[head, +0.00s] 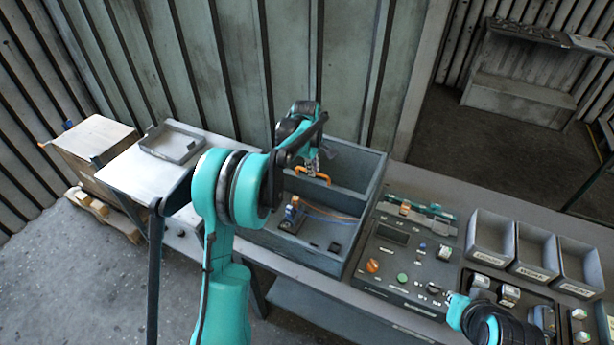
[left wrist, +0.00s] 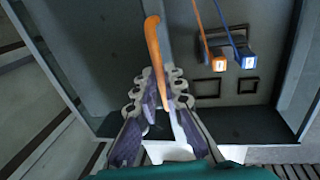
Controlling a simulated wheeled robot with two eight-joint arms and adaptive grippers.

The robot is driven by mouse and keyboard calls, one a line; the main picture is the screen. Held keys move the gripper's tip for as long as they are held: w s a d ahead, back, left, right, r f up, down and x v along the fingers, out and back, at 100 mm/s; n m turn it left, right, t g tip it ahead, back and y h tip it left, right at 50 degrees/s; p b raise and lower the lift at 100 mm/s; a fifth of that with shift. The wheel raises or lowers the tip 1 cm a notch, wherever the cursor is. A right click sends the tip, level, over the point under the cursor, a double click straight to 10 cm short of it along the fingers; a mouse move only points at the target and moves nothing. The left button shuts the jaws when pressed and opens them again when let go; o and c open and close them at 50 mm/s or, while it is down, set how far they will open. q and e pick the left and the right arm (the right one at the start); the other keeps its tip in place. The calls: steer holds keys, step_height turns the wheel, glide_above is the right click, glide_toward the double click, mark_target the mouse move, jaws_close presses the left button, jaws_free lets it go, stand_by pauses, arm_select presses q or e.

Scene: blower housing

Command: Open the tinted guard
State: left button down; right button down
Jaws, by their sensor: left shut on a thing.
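The blower housing (head: 284,249) is a grey open-topped box on the bench, in the middle of the head view. The tinted guard's pane cannot be made out clearly from the housing walls. An orange handle (head: 322,177) shows at the housing's far part. My left gripper (head: 311,168) reaches down to it. In the left wrist view the orange handle (left wrist: 153,42) runs between the fingers of my left gripper (left wrist: 160,90), which is shut on it. Part of my right arm shows at the lower right of the head view; its gripper is not visible.
Inside the housing are blue-orange connectors (left wrist: 220,63) on wires. Right of it lies a control panel (head: 390,262) with buttons, then several grey bins (head: 492,236). A side table (head: 130,178) with a shallow tray (head: 172,146) stands at left. The floor (head: 85,270) at front left is clear.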

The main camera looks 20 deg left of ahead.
arm_select(q)
steer(key=shift+w, duration=0.2)
steer(key=c, duration=1.6)
jaws_free()
steer(key=shift+r, duration=0.1)
step_height(320, 180, up, 12)
steer(key=s, duration=0.2)
steer(key=shift+s+f, duration=0.2)
steer(key=shift+a, duration=0.1)
